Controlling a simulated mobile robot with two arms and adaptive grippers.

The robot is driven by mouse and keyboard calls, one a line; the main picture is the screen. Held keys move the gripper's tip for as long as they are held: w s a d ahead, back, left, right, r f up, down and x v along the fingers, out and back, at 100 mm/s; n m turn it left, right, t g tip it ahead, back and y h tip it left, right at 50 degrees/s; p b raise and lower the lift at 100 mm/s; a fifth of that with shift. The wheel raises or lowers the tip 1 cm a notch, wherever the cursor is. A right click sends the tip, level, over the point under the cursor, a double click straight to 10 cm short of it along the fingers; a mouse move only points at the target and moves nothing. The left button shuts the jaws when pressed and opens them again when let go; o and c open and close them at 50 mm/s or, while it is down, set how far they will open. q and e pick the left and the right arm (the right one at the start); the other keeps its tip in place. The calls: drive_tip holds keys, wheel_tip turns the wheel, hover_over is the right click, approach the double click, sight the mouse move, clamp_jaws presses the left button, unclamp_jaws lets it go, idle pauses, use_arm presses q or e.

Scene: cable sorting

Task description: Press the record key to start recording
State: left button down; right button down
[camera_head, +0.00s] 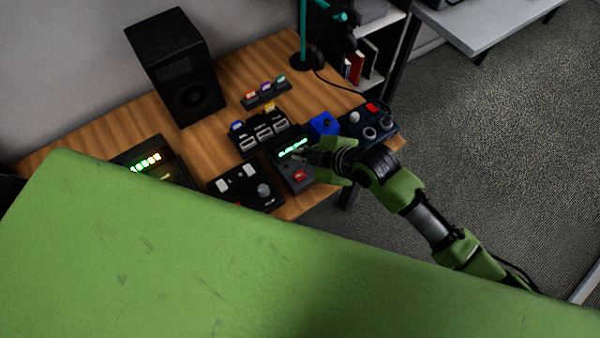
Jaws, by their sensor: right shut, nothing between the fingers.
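The recorder (285,172) is a dark box with a lit green display (293,147) on the wooden desk. A red key (299,175) with small pale lettering, too small to read, sits on its near part; it looks like the record key. My right gripper (316,157) is shut and empty. It is over the right side of the recorder, just above and right of the red key in the picture. I cannot tell whether it touches the recorder; the red key shows clear of the fingers. My left gripper is not in view.
A control box with a knob (263,190) stands left of the recorder, and a slotted dock (262,137) behind it. A blue block (324,123) and a console with dials (369,122) are close to my right gripper. A black speaker (178,70) stands farther back.

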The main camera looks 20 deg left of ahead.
drive_tip(key=b, duration=0.7)
hover_over(301, 177)
wheel_tip(301, 177, down, 8)
drive_tip(key=shift+r, duration=0.1)
drive_tip(key=shift+f+b, duration=0.4)
drive_tip(key=shift+f, duration=0.1)
drive_tip(key=shift+f, duration=0.2)
idle(0.5)
drive_tip(key=shift+f, duration=0.25)
drive_tip(key=shift+f+b, duration=0.35)
drive_tip(key=shift+f, duration=0.05)
idle(0.6)
drive_tip(key=shift+r, duration=0.15)
drive_tip(key=shift+r+p, duration=0.7)
drive_tip(key=shift+p, duration=0.2)
